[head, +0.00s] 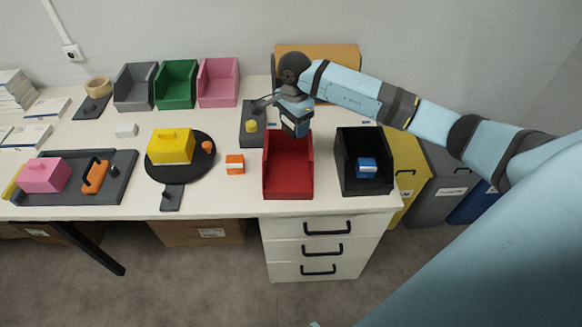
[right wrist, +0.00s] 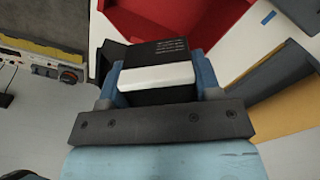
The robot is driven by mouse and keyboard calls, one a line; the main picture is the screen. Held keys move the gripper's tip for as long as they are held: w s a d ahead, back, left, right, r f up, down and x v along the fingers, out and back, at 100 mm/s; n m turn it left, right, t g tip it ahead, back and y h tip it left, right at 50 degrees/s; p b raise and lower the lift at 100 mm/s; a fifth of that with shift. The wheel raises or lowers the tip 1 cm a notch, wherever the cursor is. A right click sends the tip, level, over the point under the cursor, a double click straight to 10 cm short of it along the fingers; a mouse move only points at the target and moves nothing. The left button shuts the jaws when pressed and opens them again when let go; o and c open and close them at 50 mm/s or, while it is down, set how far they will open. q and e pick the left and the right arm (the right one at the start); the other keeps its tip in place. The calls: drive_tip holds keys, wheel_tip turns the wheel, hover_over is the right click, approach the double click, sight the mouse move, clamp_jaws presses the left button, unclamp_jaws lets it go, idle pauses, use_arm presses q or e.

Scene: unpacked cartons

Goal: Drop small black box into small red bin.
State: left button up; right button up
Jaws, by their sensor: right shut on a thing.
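My right gripper (head: 293,112) hangs above the far end of the small red bin (head: 289,181). It is shut on a small black box with a white band, seen between its blue fingers in the right wrist view (right wrist: 158,52). In the head view the held box (head: 299,126) is partly hidden by the gripper. The red bin is open at the top, and its visible floor is empty. The bin's red wall also shows beyond the box in the right wrist view (right wrist: 180,18). My left gripper is out of view.
A black bin (head: 349,145) holding a blue box (head: 366,168) stands right of the red bin. A dark pad with a yellow knob (head: 251,126) and an orange box (head: 235,164) lie left. Grey, green and pink bins (head: 218,84) line the back.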

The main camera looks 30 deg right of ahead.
wheel_tip(320, 180, down, 5)
drive_tip(key=shift+f+b, duration=0.1)
drive_tip(key=shift+b, duration=0.95)
drive_tip(key=o, duration=1)
wheel_tip(320, 180, up, 13)
drive_tip(key=shift+f+b, duration=0.15)
drive_tip(key=shift+b, duration=0.45)
drive_tip(key=shift+r, duration=0.55)
